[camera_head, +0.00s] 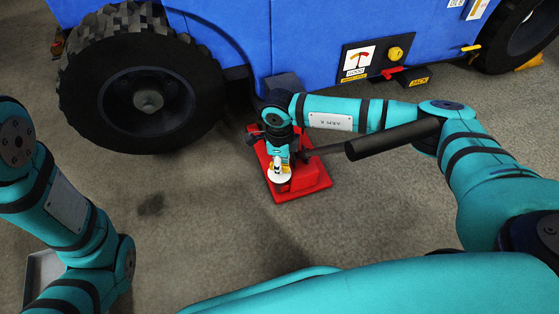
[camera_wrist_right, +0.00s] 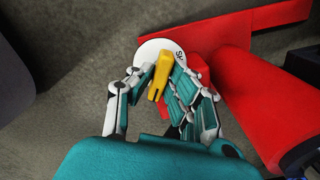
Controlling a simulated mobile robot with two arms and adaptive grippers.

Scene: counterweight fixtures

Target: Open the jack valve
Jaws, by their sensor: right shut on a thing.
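The red jack (camera_head: 312,181) sits on the floor against the blue vehicle, and part of it is hidden under my right arm. Its red body (camera_wrist_right: 262,80) fills the right side of the right wrist view. The valve is a yellow lever (camera_wrist_right: 160,78) on a white round plate (camera_wrist_right: 150,48) with partly covered lettering. My right gripper (camera_wrist_right: 161,84) has its fingers on both sides of the yellow lever and is shut on it. In the head view my right gripper (camera_head: 280,168) is over the jack's near left part. My left arm shows at the left, but its gripper is out of view.
A black jack handle (camera_head: 395,139) sticks out to the right, close below my right forearm. The blue vehicle (camera_head: 235,25) with a large black wheel (camera_head: 148,98) stands behind. Its side panel (camera_head: 372,60) has a gauge and a yellow knob. The floor in front is mostly clear.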

